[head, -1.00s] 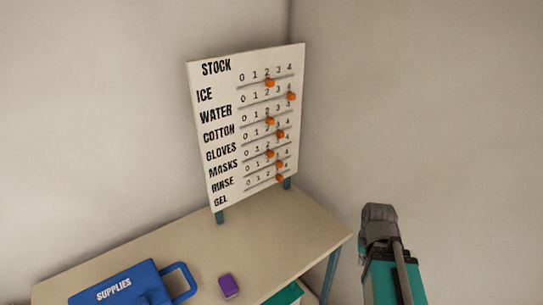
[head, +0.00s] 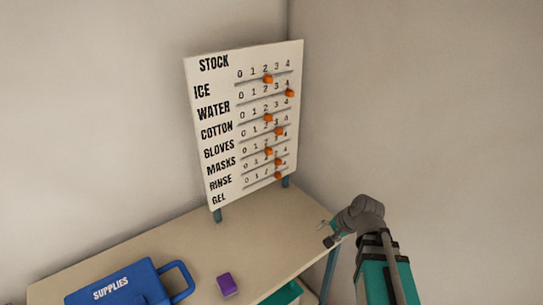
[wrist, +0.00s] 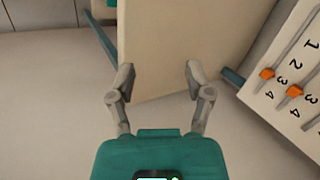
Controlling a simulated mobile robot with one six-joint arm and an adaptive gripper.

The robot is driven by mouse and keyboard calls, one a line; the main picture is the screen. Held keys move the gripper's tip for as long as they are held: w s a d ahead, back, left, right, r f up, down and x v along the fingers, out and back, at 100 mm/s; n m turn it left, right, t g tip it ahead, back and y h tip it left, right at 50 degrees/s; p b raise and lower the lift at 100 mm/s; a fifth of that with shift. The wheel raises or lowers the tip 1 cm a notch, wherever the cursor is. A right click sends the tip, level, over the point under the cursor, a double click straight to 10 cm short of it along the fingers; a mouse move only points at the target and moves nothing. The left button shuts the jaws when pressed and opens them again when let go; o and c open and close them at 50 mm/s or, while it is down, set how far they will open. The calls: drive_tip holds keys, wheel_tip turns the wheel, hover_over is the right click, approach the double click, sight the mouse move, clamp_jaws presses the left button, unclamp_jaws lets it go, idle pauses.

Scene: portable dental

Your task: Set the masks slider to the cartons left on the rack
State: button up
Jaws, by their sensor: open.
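The white STOCK board (head: 225,130) stands upright at the back of the table, with labelled slider rows and orange knobs. The masks slider knob (head: 268,151) is near the 2, fifth row down. Part of the board (wrist: 280,100) shows in the wrist view with two orange knobs; I cannot tell which rows they are. My gripper (head: 327,234) is open and empty, near the table's right end, right of and below the board, apart from it. Its two fingers (wrist: 158,80) are spread in the wrist view. No rack or cartons are recognisable.
The beige table (head: 255,235) carries a blue SUPPLIES box (head: 120,285) with a handle and a purple block (head: 226,284) at the front. A teal thing (head: 284,293) shows below the front edge. Walls stand close behind and to the right. The tabletop before the board is clear.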

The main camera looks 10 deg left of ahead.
drive_tip(key=w+a+r+m+t+y+b, duration=0.1)
drive_tip(key=w+a+r+m+t+y, duration=0.35)
drive_tip(key=w+a+r+m, duration=0.35)
drive_tip(key=m+t+y+b, duration=0.25)
drive_tip(key=m+t, duration=0.25)
drive_tip(key=m, duration=0.8)
approach(271, 153)
drive_tip(key=shift+y, duration=0.4)
drive_tip(key=shift+p+v, duration=0.45)
drive_tip(key=shift+v, duration=1.65)
drive_tip(key=shift+w+f, duration=0.1)
drive_tip(key=shift+w, duration=0.1)
drive_tip(key=x, duration=1.3)
drive_tip(key=shift+w+a+f, duration=0.1)
drive_tip(key=shift+w+a, duration=0.05)
drive_tip(key=shift+a, duration=0.05)
clamp_jaws()
